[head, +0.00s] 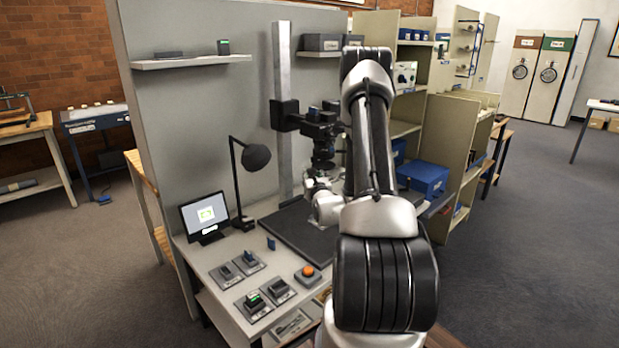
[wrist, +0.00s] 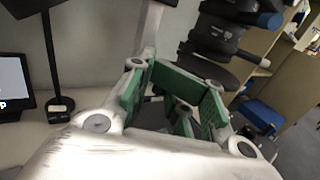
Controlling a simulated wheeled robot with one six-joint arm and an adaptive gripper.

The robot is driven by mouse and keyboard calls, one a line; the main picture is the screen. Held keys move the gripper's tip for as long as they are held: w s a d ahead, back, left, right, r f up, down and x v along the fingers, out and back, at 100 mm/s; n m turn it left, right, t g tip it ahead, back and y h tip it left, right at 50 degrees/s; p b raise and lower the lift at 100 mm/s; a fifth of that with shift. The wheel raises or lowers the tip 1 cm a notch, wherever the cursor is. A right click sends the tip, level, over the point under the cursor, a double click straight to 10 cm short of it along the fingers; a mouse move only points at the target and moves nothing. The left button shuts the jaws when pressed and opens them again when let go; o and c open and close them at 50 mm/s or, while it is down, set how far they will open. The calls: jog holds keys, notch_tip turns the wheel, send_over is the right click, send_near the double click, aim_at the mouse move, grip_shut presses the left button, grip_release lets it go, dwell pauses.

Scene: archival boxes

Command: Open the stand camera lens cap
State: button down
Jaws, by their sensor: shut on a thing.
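The stand camera (head: 320,130) is dark and mounted on an upright grey column, with its lens pointing down over a dark base board. In the wrist view the camera lens (wrist: 220,35) is at the upper right. The lens cap (wrist: 208,70) shows there as a dark round disc at the lens's lower end. My gripper (head: 322,183) is just below the lens. In the wrist view my gripper's green-padded fingers (wrist: 178,88) reach up against the cap and are shut on it. The exact contact is partly hidden by the fingers.
A black desk lamp (head: 256,157) and a small monitor (head: 204,217) stand left of the board. Several switch plates and an orange button (head: 307,272) are at the bench front. A blue box (head: 424,178) sits on shelving to the right.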

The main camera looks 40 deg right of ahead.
jog(key=shift+d+r, duration=0.15)
jog(key=shift+d, duration=0.2)
jog(key=c, duration=1.5)
grip_release()
jog(key=shift+w, duration=0.1)
jog(key=shift+o, duration=0.2)
jog(key=shift+a, duration=0.15)
jog(key=v, duration=1.2)
